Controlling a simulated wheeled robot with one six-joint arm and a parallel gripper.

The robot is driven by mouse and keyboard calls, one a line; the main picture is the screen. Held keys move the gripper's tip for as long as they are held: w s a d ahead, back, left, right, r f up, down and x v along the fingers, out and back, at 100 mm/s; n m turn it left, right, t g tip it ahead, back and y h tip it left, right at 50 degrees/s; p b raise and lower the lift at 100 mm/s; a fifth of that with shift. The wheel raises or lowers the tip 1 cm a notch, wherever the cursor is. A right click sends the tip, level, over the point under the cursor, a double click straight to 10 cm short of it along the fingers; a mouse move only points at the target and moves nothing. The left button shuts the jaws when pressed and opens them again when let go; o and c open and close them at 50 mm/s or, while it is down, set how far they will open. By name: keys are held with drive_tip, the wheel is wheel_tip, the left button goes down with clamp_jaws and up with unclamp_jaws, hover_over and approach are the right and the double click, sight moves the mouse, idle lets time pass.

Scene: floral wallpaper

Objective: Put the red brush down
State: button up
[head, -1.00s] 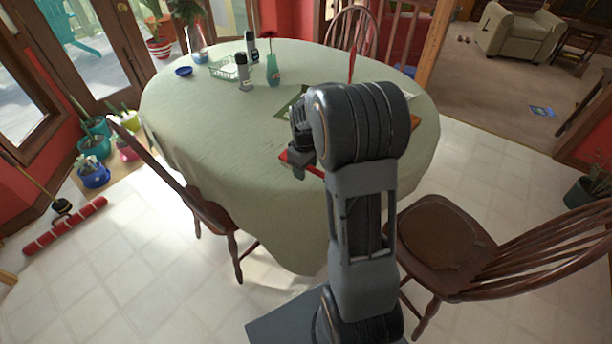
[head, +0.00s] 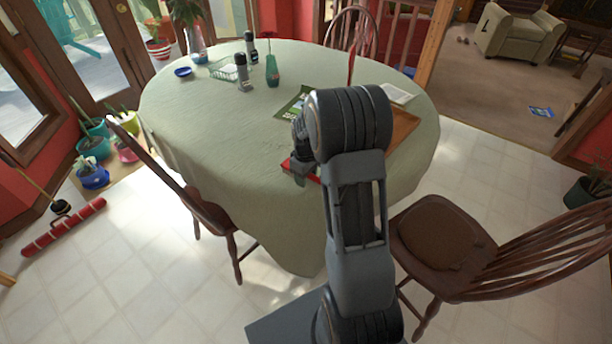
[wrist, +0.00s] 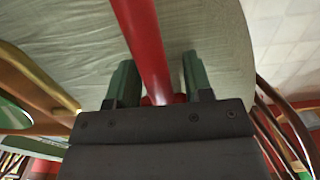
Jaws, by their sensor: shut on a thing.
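The red brush (wrist: 145,45) shows in the wrist view as a smooth red bar between my gripper's two dark green fingers (wrist: 157,80). My gripper is shut on it, and the bar runs out past the fingertips to the top edge. In the head view my gripper (head: 300,155) is over the near side of the round table (head: 215,140), partly hidden by my arm. A red strip (head: 290,166) shows right by it and looks like part of the brush. I cannot tell whether the brush touches the green tablecloth.
A green booklet (head: 291,106), a brown tray (head: 405,125) and a thin upright red object (head: 351,65) are on the table's right side. The left middle is clear. Wooden chairs (head: 440,232) flank the near side.

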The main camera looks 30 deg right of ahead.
drive_tip(key=o, duration=1)
drive_tip(key=shift+f, duration=0.1)
drive_tip(key=shift+c, duration=0.2)
wheel_tip(320, 180, up, 12)
drive_tip(key=shift+f+p, duration=0.25)
drive_tip(key=shift+p, duration=0.4)
drive_tip(key=shift+s+a+r, duration=0.1)
drive_tip(key=shift+r, duration=0.25)
drive_tip(key=s+a+r+m+t, duration=0.1)
drive_tip(key=s+a+m, duration=0.1)
drive_tip(key=s+a, duration=0.4)
drive_tip(key=s+a+r+m+t, duration=0.2)
drive_tip(key=s+a, duration=0.4)
drive_tip(key=s, duration=0.5)
drive_tip(key=shift+s+a+r+m, duration=0.15)
drive_tip(key=shift+a+r+m, duration=0.1)
drive_tip(key=shift+m, duration=0.35)
drive_tip(key=shift+r, duration=0.1)
